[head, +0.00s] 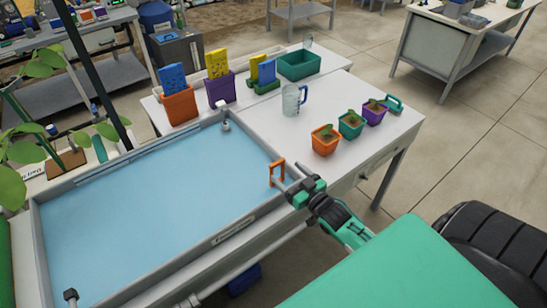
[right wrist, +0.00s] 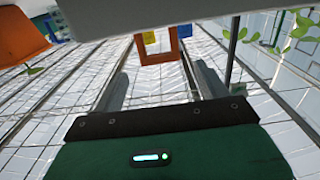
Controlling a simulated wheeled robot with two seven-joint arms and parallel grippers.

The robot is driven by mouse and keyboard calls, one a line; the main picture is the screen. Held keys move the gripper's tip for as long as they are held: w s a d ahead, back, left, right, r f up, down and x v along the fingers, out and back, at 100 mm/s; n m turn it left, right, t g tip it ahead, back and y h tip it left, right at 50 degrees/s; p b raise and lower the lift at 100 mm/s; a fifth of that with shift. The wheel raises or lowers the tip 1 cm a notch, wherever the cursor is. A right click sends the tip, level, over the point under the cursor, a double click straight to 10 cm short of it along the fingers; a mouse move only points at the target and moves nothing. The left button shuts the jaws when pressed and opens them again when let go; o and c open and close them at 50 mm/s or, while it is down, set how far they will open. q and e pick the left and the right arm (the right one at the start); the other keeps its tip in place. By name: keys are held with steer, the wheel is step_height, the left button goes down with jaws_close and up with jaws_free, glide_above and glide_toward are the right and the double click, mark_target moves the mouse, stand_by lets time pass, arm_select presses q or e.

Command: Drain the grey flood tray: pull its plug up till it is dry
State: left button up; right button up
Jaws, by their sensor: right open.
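The grey flood tray (head: 203,248) fills the left of the head view and holds a sheet of light blue water (head: 150,205). An orange loop handle (head: 277,163), apparently the plug's, stands upright at the tray's right corner. It also shows in the right wrist view (right wrist: 157,59), ahead of the fingers. The plug body below the handle cannot be made out. My right gripper (head: 284,177) is open, its fingers pointing at the handle from the right; in the wrist view the fingers (right wrist: 161,75) are apart with nothing between them. My left gripper is not in view.
A white bench (head: 250,125) behind the tray carries orange and purple pots, a teal bin (head: 299,65), a clear jug (head: 292,102) and small potted seedlings (head: 326,139). Leafy plants (head: 12,188) stand at the left.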

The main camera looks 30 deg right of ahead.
mark_target(278, 164)
steer(key=w, duration=0.2)
steer(key=w+p, duration=0.1)
steer(key=w, duration=0.5)
steer(key=shift+w+a, duration=0.1)
steer(key=shift+a, duration=0.25)
steer(key=c, duration=1.4)
step_height(278, 164, up, 3)
steer(key=p, duration=0.3)
steer(key=shift+r, duration=0.2)
steer(key=o, duration=1.4)
steer(key=shift+r, duration=0.1)
